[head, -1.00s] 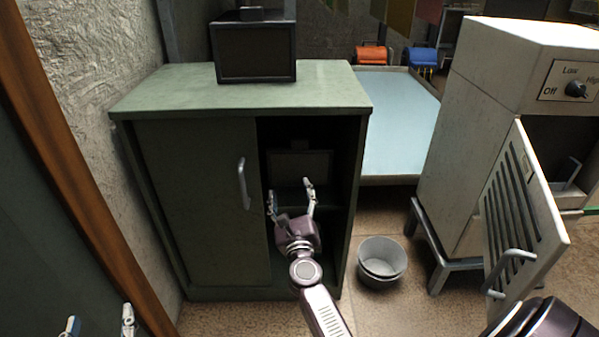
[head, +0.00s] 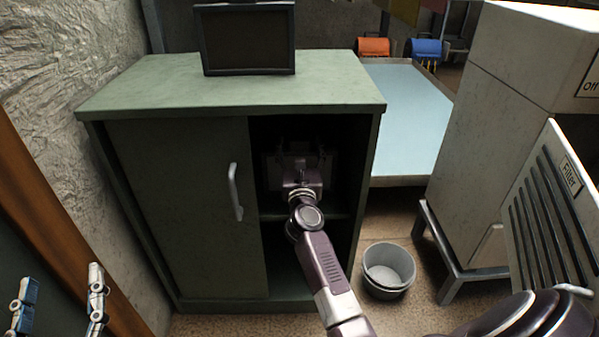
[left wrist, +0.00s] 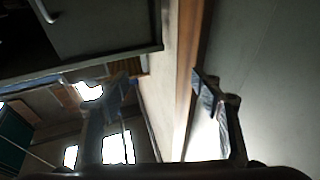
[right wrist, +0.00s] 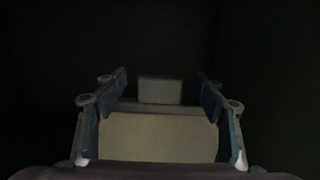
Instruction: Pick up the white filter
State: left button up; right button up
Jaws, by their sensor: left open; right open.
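A pale, boxy filter (right wrist: 158,138) with a small block-like handle (right wrist: 160,90) stands inside the dark, open right side of the green cabinet. In the head view it is dim and mostly hidden behind my right gripper (head: 304,160). My right gripper is open, reaching into the cabinet above its inner shelf. In the right wrist view its fingers lie to either side of the filter; contact is too dark to tell. My left gripper (head: 60,302) is open and empty at the lower left, near the brown wooden post, away from the filter.
The green cabinet (head: 180,210) has a sliding door with a white handle covering its left half. A dark-framed filter (head: 247,40) stands on top. A grey bucket (head: 388,270) is on the floor to the right. A pale machine (head: 490,150) with an open slotted door (head: 560,210) stands further right.

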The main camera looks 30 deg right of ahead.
pick_arm(q)
jog(key=shift+s+r+t, duration=0.25)
jog(key=shift+r+t, duration=0.25)
jog(key=shift+r, duration=0.4)
pick_arm(e)
jog(key=shift+x, duration=0.75)
grip_shut()
